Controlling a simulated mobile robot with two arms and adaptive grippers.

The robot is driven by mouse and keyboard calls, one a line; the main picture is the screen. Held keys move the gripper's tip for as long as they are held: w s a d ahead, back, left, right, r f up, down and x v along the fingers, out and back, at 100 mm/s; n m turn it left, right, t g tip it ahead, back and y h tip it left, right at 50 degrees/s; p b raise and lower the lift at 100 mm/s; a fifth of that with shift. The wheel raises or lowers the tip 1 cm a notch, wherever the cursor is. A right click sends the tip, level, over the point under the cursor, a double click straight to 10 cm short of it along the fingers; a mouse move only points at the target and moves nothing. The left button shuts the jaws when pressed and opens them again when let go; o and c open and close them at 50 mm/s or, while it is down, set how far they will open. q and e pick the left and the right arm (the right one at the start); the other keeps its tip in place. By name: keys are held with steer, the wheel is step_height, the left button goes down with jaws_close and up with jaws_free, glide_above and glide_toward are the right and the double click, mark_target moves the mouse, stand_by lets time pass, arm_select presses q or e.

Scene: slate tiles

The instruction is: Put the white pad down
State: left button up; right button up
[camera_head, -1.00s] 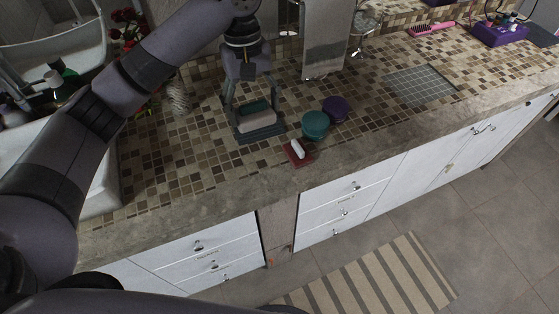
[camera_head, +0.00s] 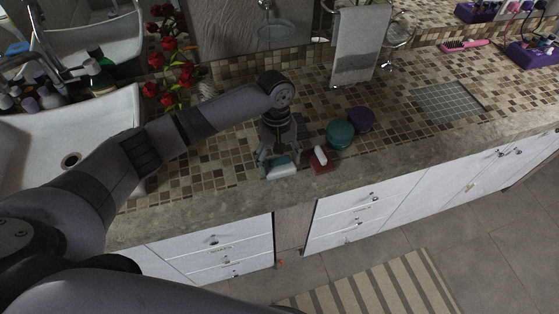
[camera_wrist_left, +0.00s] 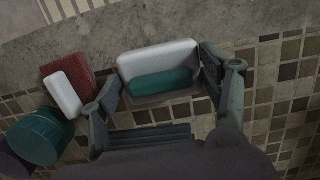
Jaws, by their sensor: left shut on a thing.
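The white pad (camera_head: 283,171) has a teal part on it. It is held between the fingers of my left gripper (camera_head: 279,164), near the counter's front edge. In the left wrist view the pad (camera_wrist_left: 157,58) lies level between the two fingertips (camera_wrist_left: 160,83). I cannot tell whether its underside touches the counter. My right gripper is not in view.
A red tile (camera_head: 322,165) with a small white block (camera_head: 320,155) lies close to the right of the pad. A teal round container (camera_head: 340,133) and a purple one (camera_head: 360,119) stand beyond it. A sink (camera_head: 70,135) is at left. The counter's front edge is near.

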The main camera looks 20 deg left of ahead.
arm_select(q)
steer(key=shift+f, duration=0.6)
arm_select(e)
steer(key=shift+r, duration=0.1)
arm_select(q)
steer(key=o, duration=0.5)
steer(key=shift+f, duration=0.15)
steer(key=o, duration=0.5)
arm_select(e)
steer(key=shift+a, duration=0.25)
arm_select(q)
step_height(320, 180, up, 12)
steer(key=w+b, duration=0.1)
steer(key=shift+w+a+b, duration=0.25)
steer(key=shift+a+b, duration=0.15)
steer(key=shift+a, duration=0.05)
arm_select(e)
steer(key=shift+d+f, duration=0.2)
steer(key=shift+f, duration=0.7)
